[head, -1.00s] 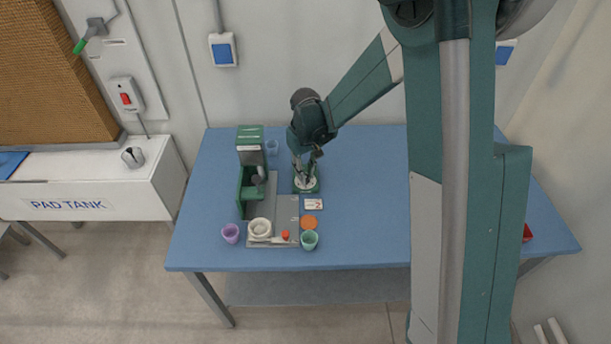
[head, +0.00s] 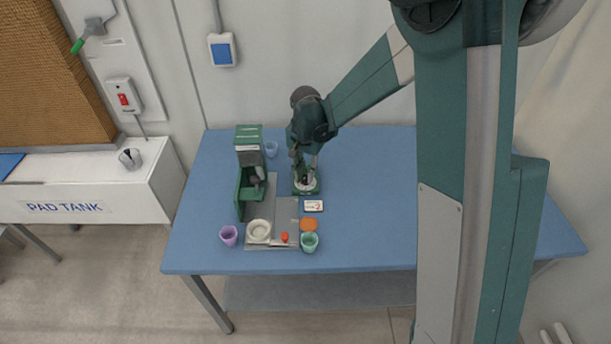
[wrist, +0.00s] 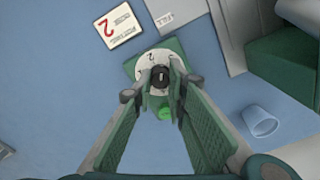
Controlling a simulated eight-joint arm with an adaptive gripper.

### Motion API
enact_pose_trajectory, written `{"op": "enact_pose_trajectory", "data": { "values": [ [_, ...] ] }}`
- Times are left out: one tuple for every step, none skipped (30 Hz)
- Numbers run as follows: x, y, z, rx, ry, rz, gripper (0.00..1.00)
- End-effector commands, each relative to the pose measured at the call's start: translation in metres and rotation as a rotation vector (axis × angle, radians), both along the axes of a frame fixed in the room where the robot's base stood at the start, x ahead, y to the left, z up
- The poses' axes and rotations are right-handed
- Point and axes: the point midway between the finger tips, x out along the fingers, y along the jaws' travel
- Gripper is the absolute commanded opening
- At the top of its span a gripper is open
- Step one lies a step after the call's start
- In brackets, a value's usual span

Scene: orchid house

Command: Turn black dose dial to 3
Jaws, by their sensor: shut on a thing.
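The black dose dial (wrist: 161,78) has a small white mark on top and sits on a white numbered disc (wrist: 146,66). The disc lies on a green base (wrist: 172,45), which also shows in the head view (head: 306,191). My gripper (wrist: 160,82) reaches down over the disc, its two fingers on either side of the dial and shut on it. In the head view my gripper (head: 305,168) stands over the base and hides most of the dial. Some disc numbers are covered by the fingers; which number the mark points to I cannot tell.
A card with a red 2 (wrist: 107,27) lies beside the base. A green machine (head: 250,165) stands left of it on the blue table (head: 370,200). A clear cup (wrist: 260,122), purple cup (head: 229,235) and mint cup (head: 309,242) stand around. The table's right side is clear.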

Motion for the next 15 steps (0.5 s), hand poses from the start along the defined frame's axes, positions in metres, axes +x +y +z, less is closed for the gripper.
{"op": "enact_pose_trajectory", "data": {
  "values": [
    [-0.0011,0.0006,-0.0012,0.001,0.002,-0.038,0.03],
    [-0.0011,0.0006,-0.0012,0.001,0.002,-0.063,0.03],
    [-0.0011,0.0007,-0.0011,0.001,0.002,-0.095,0.03],
    [-0.0010,0.0007,-0.0010,0.001,0.002,-0.117,0.03],
    [-0.0010,0.0007,-0.0010,0.001,0.002,-0.138,0.03],
    [-0.0010,0.0007,-0.0009,0.001,0.002,-0.166,0.03],
    [-0.0010,0.0008,-0.0009,0.001,0.002,-0.185,0.03],
    [-0.0009,0.0007,-0.0008,0.001,0.002,-0.201,0.03],
    [-0.0009,0.0007,-0.0008,0.001,0.002,-0.223,0.03],
    [-0.0009,0.0007,-0.0007,0.001,0.002,-0.237,0.03],
    [-0.0009,0.0007,-0.0007,0.001,0.002,-0.251,0.03],
    [-0.0008,0.0008,-0.0006,0.001,0.002,-0.265,0.03],
    [-0.0007,0.0007,-0.0006,0.001,0.002,-0.276,0.03],
    [-0.0007,0.0007,-0.0006,0.001,0.002,-0.284,0.03],
    [-0.0007,0.0007,-0.0005,0.001,0.002,-0.293,0.03]
  ]
}}
